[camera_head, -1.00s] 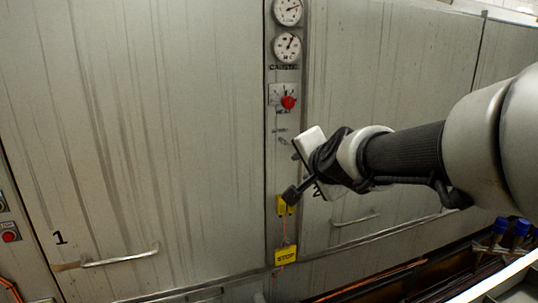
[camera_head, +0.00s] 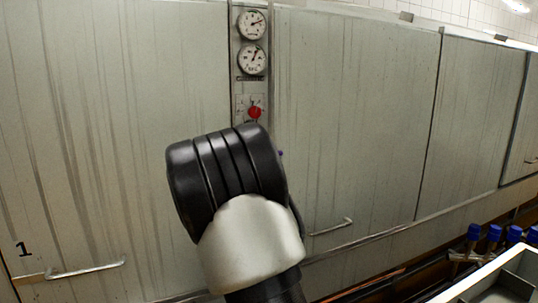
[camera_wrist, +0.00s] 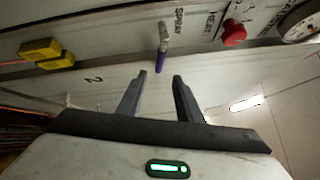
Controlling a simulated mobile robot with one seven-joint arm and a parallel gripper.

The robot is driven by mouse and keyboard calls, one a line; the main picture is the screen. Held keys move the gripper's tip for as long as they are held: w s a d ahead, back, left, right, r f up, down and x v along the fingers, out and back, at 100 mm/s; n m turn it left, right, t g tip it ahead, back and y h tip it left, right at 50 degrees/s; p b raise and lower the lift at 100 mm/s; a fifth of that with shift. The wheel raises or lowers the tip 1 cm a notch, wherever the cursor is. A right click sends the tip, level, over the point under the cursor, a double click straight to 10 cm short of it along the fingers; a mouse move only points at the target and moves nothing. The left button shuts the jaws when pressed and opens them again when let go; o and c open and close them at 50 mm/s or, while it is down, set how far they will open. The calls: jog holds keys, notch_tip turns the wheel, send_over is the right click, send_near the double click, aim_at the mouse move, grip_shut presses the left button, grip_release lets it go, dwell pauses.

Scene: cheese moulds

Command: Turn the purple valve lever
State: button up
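The purple valve lever (camera_wrist: 160,62) is on the panel in the wrist view, with its purple end pointing toward me and a pale metal part behind it. Lettering that looks like "SPRAY" is beside it. My gripper (camera_wrist: 160,76) is open and empty, its two dark fingers apart just below the lever's end in the picture. I cannot tell whether either finger touches the lever. In the head view only a tiny purple spot of the lever (camera_head: 281,153) shows at the edge of my arm, which hides the gripper and the lower panel.
A red knob (camera_wrist: 233,33) is beside the lever, also in the head view (camera_head: 254,113), under two round gauges (camera_head: 252,42). Yellow boxes (camera_wrist: 45,55) are at the wrist view's left. Door handles (camera_head: 88,270) stick out. Blue-topped items (camera_head: 494,233) stand at right.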

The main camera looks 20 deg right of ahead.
jog(key=p+x, duration=0.1)
jog(key=x, duration=0.8)
jog(key=shift+w+d+p, duration=0.2)
jog(key=shift+w+p, duration=0.05)
jog(key=shift+p, duration=0.05)
jog(key=shift+c, duration=0.4)
grip_shut()
